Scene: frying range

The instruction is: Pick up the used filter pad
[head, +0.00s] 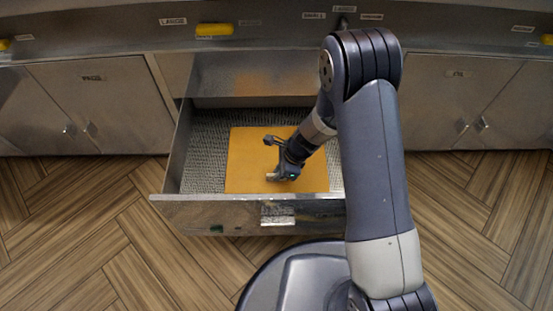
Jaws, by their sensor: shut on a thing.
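The used filter pad (244,160) is a flat, orange-brown square sheet in the open drawer (210,212). It lies over the drawer's grey, textured bottom, and I cannot tell whether any of it is raised. My gripper (271,159) reaches down into the drawer from the right and is shut on the pad. The gripper and wrist hide part of the pad's middle and right side. The exact grip between the fingertips is too small to make out.
The drawer's metal front has a handle (277,215) and stands out over the wood-patterned floor (95,225). Closed cabinet doors (105,105) flank it on both sides. A yellow handle (214,30) sits on the panel above. The floor at left and right is clear.

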